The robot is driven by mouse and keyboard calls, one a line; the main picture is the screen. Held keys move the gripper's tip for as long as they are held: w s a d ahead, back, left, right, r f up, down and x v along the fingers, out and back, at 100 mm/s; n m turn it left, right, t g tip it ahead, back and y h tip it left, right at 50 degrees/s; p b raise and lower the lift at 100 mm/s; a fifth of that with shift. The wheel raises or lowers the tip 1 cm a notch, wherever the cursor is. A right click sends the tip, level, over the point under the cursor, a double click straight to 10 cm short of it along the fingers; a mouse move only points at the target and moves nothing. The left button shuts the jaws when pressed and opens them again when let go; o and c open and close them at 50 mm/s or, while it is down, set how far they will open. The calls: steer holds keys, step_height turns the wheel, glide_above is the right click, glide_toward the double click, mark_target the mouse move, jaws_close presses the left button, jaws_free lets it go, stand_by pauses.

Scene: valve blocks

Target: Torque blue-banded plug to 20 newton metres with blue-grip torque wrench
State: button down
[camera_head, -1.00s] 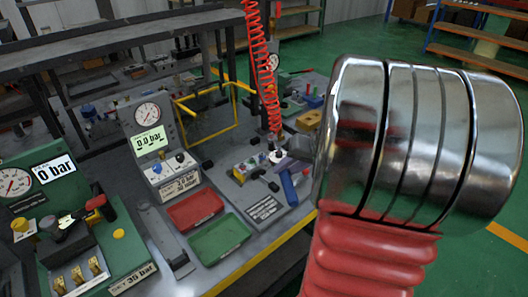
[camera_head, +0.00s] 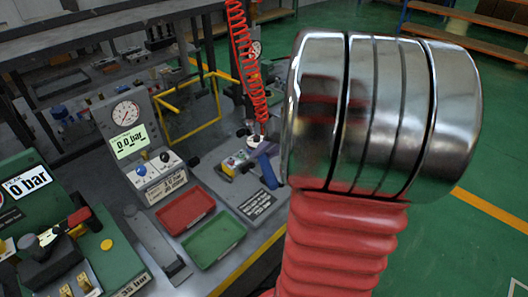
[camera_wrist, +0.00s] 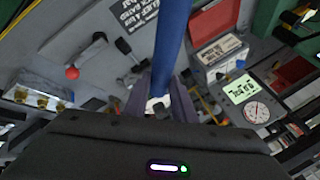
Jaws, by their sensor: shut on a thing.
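My gripper (camera_wrist: 160,98) is shut on a long blue bar, which looks like the grip of the blue-grip torque wrench (camera_wrist: 168,45). The grip runs from between the fingers to the top edge of the wrist view. In the head view a small part of the blue grip (camera_head: 268,172) shows beside my large chrome and red arm link, which hides most of my gripper. The wrench's working end is hidden. I cannot pick out the blue-banded plug in either view.
A red tray (camera_head: 186,210) and a green tray (camera_head: 216,238) lie on the grey bench. A gauge panel (camera_head: 128,130) stands behind them, and a green unit (camera_head: 100,262) is at left. A red coiled hose (camera_head: 243,70) hangs near the grip. Green floor is open at right.

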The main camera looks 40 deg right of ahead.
steer(key=shift+f, duration=3.55)
steer(key=shift+a, duration=0.1)
stand_by(0.5)
steer(key=shift+w+a+m+h, duration=0.5)
steer(key=shift+w+a+m, duration=0.2)
steer(key=shift+a+m, duration=0.3)
steer(key=shift+a, duration=0.1)
steer(key=shift+w+a+m+h, duration=0.6)
steer(key=shift+w+a+m, duration=0.2)
steer(key=shift+w+a, duration=0.15)
stand_by(0.5)
